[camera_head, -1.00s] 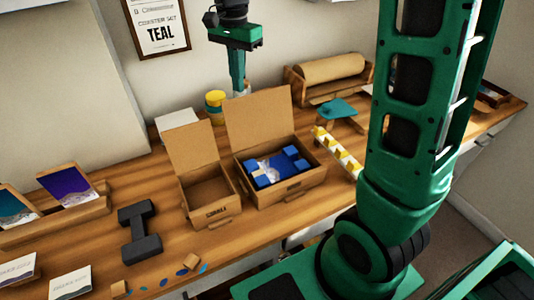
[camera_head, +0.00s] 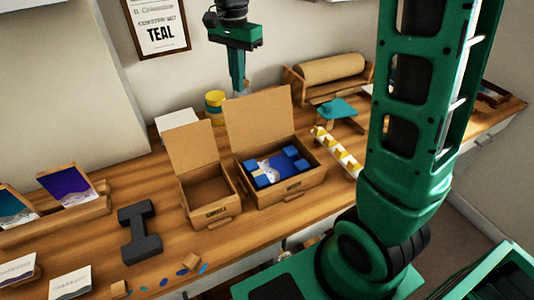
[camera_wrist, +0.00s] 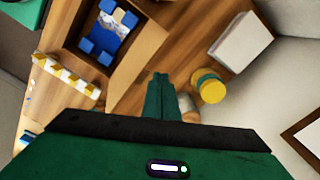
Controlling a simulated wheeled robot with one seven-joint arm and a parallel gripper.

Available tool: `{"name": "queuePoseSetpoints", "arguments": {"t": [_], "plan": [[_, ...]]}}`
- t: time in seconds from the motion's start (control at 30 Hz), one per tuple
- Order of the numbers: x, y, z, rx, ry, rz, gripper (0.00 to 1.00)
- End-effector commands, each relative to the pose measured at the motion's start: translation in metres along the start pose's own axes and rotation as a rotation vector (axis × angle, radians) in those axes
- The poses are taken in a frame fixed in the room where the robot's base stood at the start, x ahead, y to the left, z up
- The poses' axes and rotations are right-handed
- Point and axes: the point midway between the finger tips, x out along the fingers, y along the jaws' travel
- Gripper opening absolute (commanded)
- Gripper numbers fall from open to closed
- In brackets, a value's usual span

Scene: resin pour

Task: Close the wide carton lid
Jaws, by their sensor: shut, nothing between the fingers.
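The wide carton (camera_head: 290,190) stands on the workbench with its lid (camera_head: 260,120) raised upright at the back. Inside it lie a blue and white piece (camera_head: 268,170) and several blue blocks. It also shows in the wrist view (camera_wrist: 148,42). The smaller carton (camera_head: 208,205) stands to its left, its lid (camera_head: 192,145) also raised. My gripper (camera_head: 238,88) is above and behind the wide carton's lid, pointing down. It is shut and empty. In the wrist view its closed fingers (camera_wrist: 160,82) are beside the raised lid.
A yellow-topped jar (camera_head: 215,106) and a white box (camera_head: 177,122) stand behind the cartons. A brown paper roll (camera_head: 332,68), a teal-topped stand (camera_head: 338,108) and a yellow-and-white strip (camera_head: 338,152) are to the right. A dark I-shaped block (camera_head: 139,232) lies left.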

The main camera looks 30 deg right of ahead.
Motion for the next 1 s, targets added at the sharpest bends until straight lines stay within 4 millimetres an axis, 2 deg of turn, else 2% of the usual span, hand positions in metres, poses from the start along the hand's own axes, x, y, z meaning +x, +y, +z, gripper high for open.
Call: {"name": "queuePoseSetpoints", "arguments": {"t": [0.47, 1.0], "plan": [[0.003, 0.000, 0.000, 0.000, 0.000, 0.001, 0.00], [0.040, 0.000, 0.000, 0.000, -0.001, 0.002, 0.00]]}}
